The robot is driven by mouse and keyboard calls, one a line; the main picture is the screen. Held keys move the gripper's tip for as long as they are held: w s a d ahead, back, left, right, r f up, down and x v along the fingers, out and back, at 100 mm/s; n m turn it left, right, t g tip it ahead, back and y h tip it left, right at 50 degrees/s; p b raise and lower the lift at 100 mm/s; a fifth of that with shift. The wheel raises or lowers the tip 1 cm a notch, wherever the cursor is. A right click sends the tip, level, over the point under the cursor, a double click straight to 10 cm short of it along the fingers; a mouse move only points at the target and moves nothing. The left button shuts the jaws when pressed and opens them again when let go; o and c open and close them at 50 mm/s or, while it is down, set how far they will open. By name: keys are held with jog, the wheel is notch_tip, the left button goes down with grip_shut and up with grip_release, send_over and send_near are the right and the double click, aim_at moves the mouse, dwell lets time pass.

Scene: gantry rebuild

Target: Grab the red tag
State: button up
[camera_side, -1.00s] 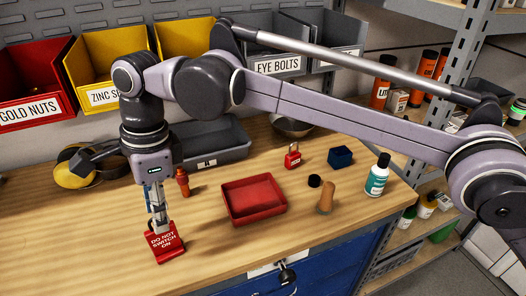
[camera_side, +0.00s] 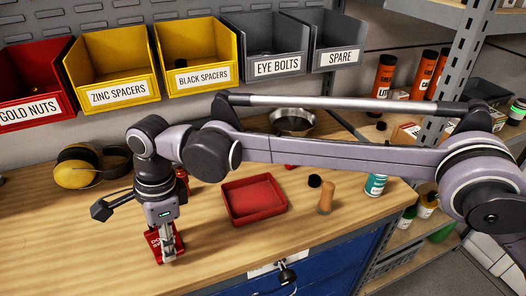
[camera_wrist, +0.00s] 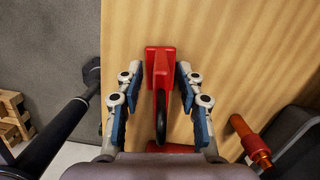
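The red tag (camera_side: 156,246) with white lettering stands on the wooden bench near its front left, partly hidden behind my gripper (camera_side: 169,252). In the wrist view the red tag (camera_wrist: 159,66) shows from above, with a dark loop or edge below its red top. My gripper (camera_wrist: 160,88) is open there, with one blue-padded finger pair on each side of the tag and small gaps between. Whether any pad touches the tag is hard to tell.
A red tray (camera_side: 253,200) lies to the right. An orange-red object (camera_wrist: 252,142) stands near the gripper's right side. Yellow earmuffs (camera_side: 77,167) lie behind left. A wooden-handled object (camera_side: 326,197) and a teal bottle (camera_side: 376,184) are farther right. The bench front left is clear.

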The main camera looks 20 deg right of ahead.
grip_shut()
